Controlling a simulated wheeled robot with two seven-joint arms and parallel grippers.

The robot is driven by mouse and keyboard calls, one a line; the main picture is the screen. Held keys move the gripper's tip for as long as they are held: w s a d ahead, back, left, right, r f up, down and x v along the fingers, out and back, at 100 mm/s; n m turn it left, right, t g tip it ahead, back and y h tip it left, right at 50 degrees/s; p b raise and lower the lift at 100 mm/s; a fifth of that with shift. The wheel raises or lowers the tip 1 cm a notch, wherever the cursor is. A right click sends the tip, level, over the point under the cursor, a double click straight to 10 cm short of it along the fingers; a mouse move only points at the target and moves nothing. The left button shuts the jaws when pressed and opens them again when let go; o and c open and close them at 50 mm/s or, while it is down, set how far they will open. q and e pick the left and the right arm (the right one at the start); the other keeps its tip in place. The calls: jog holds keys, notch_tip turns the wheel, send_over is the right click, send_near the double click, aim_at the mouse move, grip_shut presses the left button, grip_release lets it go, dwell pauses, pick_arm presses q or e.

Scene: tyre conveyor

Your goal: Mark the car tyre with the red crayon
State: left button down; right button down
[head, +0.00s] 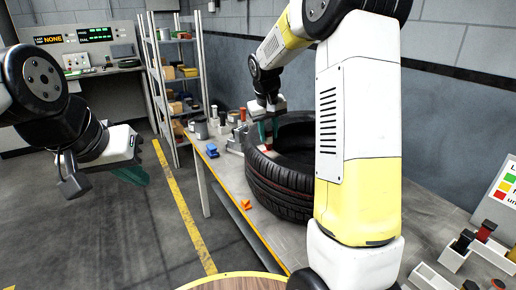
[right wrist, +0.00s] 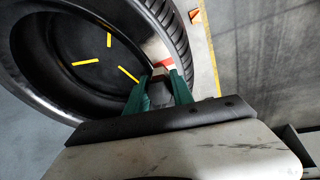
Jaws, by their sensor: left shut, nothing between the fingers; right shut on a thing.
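The black car tyre (head: 275,190) lies flat on the table. In the right wrist view its side wall and tread (right wrist: 178,30) curve around the upper left. A red patch (right wrist: 165,64) shows at the fingertips against the tyre; I cannot tell crayon tip from mark. My left gripper (head: 133,175) is shut and empty, over the floor left of the table.
A blue block (head: 212,151) and an orange block (head: 246,204) lie by the table's left edge. Tins and small items stand behind the tyre. Trays (head: 455,252) and a colour sign (head: 505,190) are at the right. A shelf rack (head: 178,85) stands behind.

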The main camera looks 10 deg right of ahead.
jog(key=shift+d, duration=0.2)
jog(key=shift+w+r, duration=0.1)
jog(key=shift+r, duration=3.4)
